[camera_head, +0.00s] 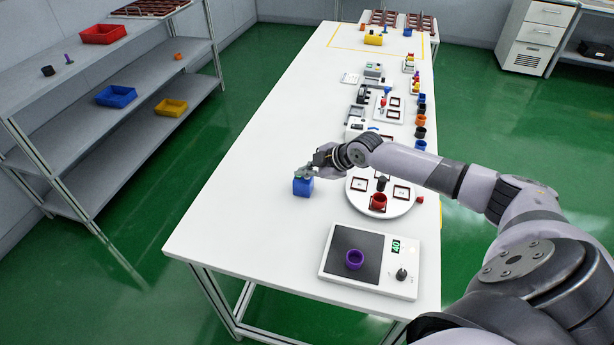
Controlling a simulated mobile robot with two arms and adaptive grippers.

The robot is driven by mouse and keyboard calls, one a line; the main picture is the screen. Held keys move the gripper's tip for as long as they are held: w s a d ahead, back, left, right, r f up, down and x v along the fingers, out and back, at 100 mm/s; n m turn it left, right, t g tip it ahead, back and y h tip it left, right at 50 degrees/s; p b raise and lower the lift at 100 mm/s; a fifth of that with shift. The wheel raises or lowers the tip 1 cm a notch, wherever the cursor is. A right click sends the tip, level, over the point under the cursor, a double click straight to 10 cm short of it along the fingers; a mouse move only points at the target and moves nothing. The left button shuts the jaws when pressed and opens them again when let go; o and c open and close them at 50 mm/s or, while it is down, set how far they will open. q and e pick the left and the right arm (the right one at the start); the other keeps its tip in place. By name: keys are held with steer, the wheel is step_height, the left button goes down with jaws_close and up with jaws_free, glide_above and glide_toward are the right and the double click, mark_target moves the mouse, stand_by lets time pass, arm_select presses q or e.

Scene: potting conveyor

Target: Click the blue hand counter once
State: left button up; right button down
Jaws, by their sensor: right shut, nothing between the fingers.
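The blue hand counter (303,187) is a small blue block standing on the white table, left of the round turntable. My right gripper (305,173) is shut and empty. Its fingertips are at the top of the counter and overlap its upper edge in the picture. I cannot tell whether they touch it or press its button, as the fingers hide the counter's top. My left gripper is not in view.
A white turntable (400,209) with a red cup (378,202) is right of the counter. Several devices and cups line the table's right side. The table's left side is clear.

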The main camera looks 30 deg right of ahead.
mark_target(306, 179)
steer(key=shift+r+p, duration=0.6)
steer(key=shift+r, duration=0.15)
steer(key=shift+r, duration=0.1)
step_height(306, 179, up, 5)
steer(key=p, duration=0.4)
stand_by(0.8)
